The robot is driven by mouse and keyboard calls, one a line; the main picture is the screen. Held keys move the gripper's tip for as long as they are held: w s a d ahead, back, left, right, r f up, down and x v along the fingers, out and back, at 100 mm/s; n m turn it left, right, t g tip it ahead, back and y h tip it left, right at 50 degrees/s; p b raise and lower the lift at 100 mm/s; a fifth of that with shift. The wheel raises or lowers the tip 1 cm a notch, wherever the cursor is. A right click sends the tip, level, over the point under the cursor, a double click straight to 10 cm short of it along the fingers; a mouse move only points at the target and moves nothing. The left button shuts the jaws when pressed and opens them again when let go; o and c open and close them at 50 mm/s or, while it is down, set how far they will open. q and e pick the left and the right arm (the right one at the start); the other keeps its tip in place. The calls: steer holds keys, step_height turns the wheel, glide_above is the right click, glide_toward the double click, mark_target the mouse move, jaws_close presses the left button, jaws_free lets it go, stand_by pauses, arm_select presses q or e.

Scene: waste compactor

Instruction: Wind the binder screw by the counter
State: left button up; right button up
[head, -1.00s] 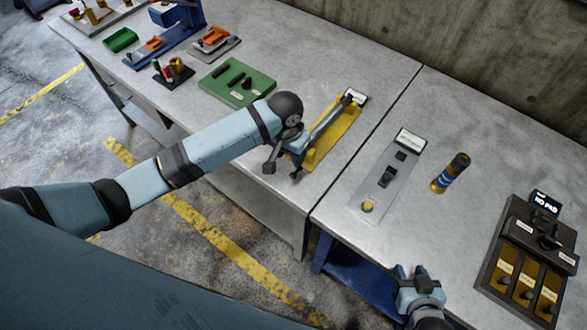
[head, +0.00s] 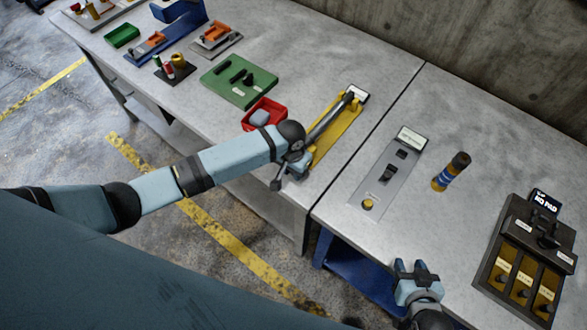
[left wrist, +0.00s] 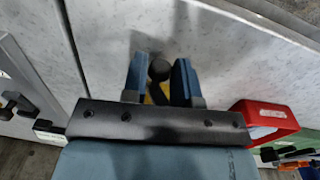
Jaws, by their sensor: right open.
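A long yellow fixture (head: 338,137) lies near the front edge of the left table, with a dark rod (head: 330,118) along it and a small white plate (head: 357,94) at its far end. I cannot tell which part is the binder screw. My left gripper (head: 290,168) is at the fixture's near end and hides part of it. In the left wrist view its two blue fingers (left wrist: 160,82) stand apart with a dark round knob (left wrist: 158,68) between them; whether they grip it is unclear. My right gripper (head: 416,268) is open and empty by the right table's front edge.
A red tray (head: 277,112) with a grey block is close behind my left wrist. A green board (head: 239,81) lies further left. A grey panel (head: 388,176), a bottle-like cylinder (head: 451,171) and a dark box (head: 527,255) are on the right table. Bare tabletop lies between them.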

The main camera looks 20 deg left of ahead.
arm_select(q)
steer(key=c, duration=0.3)
jaws_close()
arm_select(e)
steer(key=shift+r, duration=0.15)
steer(key=shift+a, duration=0.1)
steer(key=shift+r, duration=0.1)
arm_select(q)
steer(key=y, duration=0.1)
steer(key=t+y, duration=0.1)
steer(key=y, duration=0.2)
steer(key=shift+w+a+f+t+y, duration=0.2)
steer(key=shift+a+f+t+y, duration=0.1)
steer(key=shift+a, duration=0.1)
arm_select(e)
steer(key=shift+f, duration=0.25)
arm_select(q)
steer(key=shift+w+a+t+y, duration=0.1)
steer(key=shift+a+t+y, duration=0.2)
steer(key=shift+y, duration=0.5)
arm_select(e)
steer(key=shift+r, duration=0.15)
